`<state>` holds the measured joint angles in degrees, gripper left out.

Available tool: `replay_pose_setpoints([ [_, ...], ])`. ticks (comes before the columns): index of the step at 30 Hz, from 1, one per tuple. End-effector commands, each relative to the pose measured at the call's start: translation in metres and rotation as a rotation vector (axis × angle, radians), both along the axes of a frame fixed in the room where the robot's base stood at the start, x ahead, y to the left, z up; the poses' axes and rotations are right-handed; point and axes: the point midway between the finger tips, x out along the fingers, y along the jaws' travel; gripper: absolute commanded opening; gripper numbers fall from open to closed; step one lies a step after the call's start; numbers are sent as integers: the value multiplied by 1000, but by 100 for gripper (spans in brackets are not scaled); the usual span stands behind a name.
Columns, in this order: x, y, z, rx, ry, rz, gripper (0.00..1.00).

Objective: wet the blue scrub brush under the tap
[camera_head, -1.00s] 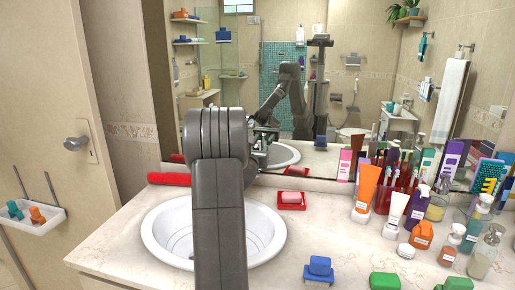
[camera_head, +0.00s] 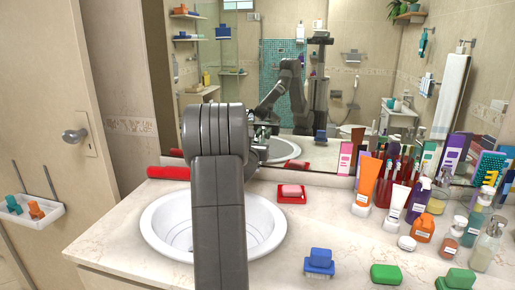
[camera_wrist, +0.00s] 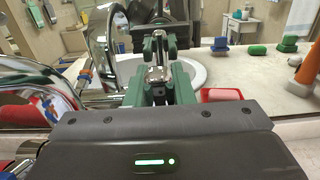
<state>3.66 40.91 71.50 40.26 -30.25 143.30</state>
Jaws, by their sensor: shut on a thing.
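The blue scrub brush (camera_head: 319,261) lies on the counter to the right of the basin, blue back up and bristles down, apart from my gripper. The white round basin (camera_head: 160,226) is partly hidden by my arm. My gripper (camera_wrist: 159,84) has its green fingers shut on a small shiny metal piece (camera_wrist: 158,73), which looks like the tap's handle. Large chrome tap parts (camera_wrist: 104,38) stand just left of the fingers in the wrist view. In the head view my arm hides the gripper and most of the tap. I cannot tell whether water runs.
A red soap dish (camera_head: 292,199) sits right of the basin. Two green blocks (camera_head: 386,274) lie right of the brush. Several tubes and bottles (camera_head: 388,188) crowd the counter's right side. A mirror (camera_head: 340,100) closes off the back. The counter between basin and bottles is mostly clear.

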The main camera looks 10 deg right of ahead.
Motion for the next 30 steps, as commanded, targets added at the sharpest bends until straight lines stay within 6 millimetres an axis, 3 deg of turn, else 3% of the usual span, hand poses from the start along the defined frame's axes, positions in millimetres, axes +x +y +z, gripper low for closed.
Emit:
replay_pose_setpoints([
  [30,-16,7,-3,-72,-174,1,0],
])
